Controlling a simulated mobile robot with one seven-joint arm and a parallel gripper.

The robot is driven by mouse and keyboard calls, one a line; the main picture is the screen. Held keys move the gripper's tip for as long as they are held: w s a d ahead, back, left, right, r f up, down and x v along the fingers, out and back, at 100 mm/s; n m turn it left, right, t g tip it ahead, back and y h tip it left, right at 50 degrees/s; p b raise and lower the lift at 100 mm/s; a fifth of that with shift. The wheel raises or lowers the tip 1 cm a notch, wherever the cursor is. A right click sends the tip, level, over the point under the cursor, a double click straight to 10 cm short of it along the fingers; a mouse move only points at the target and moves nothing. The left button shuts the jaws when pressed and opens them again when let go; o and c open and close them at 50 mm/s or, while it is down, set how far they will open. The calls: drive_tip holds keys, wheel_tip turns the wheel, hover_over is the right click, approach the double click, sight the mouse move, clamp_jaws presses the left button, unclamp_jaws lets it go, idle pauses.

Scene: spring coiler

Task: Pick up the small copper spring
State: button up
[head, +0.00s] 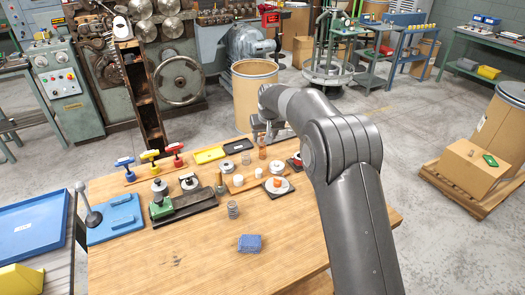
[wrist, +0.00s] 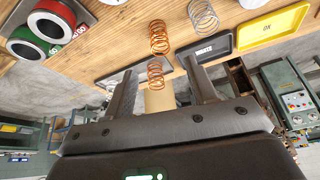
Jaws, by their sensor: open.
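The small copper spring (wrist: 155,74) stands near the far edge of the wooden table in the wrist view, between the tips of my gripper (wrist: 158,68). My gripper is open, with a finger on each side of the spring and no visible contact. A larger copper spring (wrist: 158,37) stands just beyond it in the wrist view. In the head view, copper coils (head: 262,149) show beneath my gripper (head: 263,133), at the table's far edge. There my arm and gripper partly hide the small spring, and I cannot clearly separate the two coils.
A silver spring (wrist: 202,16) stands beside the copper ones. Behind lie a black tray (wrist: 208,47) and a yellow tray (wrist: 273,28). Red and green ringed spools (wrist: 50,20) are at the wrist view's left. A cardboard drum (head: 254,95) stands past the table edge.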

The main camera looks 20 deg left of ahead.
sight(262, 146)
drive_tip(key=x, duration=1)
drive_tip(key=shift+c, duration=0.4)
drive_tip(key=c, duration=0.9)
drive_tip(key=shift+c, duration=0.2)
drive_tip(key=shift+r, duration=0.15)
